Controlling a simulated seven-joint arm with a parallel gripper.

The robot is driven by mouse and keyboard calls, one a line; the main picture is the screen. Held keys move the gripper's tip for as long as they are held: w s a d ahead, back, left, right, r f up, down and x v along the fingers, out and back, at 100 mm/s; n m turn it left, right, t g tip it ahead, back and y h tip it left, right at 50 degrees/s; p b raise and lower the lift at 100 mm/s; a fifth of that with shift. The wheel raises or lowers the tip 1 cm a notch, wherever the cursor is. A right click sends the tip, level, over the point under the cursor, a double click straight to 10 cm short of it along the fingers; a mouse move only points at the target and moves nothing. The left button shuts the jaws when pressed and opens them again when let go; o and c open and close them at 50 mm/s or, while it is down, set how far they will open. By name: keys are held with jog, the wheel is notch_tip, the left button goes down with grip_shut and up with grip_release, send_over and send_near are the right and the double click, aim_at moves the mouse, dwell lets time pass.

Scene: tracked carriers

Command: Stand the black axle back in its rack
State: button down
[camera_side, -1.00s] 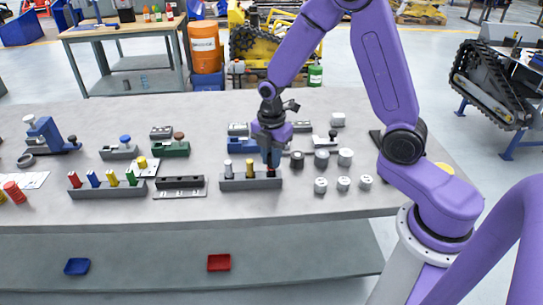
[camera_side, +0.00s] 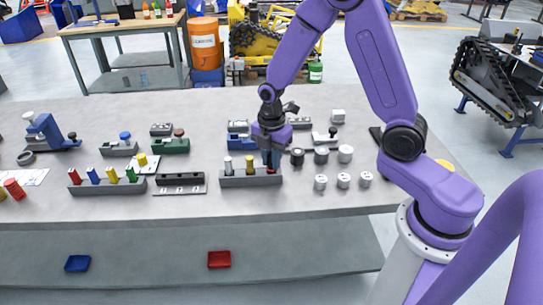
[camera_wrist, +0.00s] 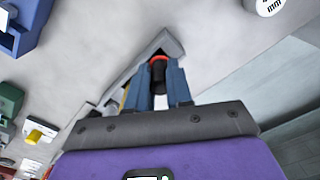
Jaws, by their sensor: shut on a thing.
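The black axle (camera_wrist: 159,80) is between the two blue fingers of my gripper (camera_wrist: 160,88), which is shut on it. A red-orange ring shows at its far end. In the side view my gripper (camera_side: 271,160) points down at the right end of the grey rack (camera_side: 240,181), and the axle is mostly hidden by the fingers. The rack also shows in the wrist view (camera_wrist: 172,44), just behind the fingers. I cannot tell whether the axle is seated in it.
Left stand a rack of coloured pins (camera_side: 108,187) and a dark empty-looking rack (camera_side: 181,190). Several silver and dark cylinders (camera_side: 345,153) stand close to the right of my gripper. Small blue and green fixtures (camera_side: 171,145) stand behind. The table's front strip is clear.

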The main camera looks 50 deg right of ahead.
dwell(0.3)
jog(key=shift+c, duration=2.3)
grip_release()
jog(key=shift+r, duration=3.5)
jog(key=s+a+r+m, duration=0.1)
jog(key=s+r+m, duration=0.2)
jog(key=s, duration=1)
jog(key=s+a+r+m, duration=0.2)
jog(key=s+r+m, duration=0.1)
jog(key=s, duration=0.9)
jog(key=shift+s+m, duration=0.35)
jog(key=shift+m, duration=0.35)
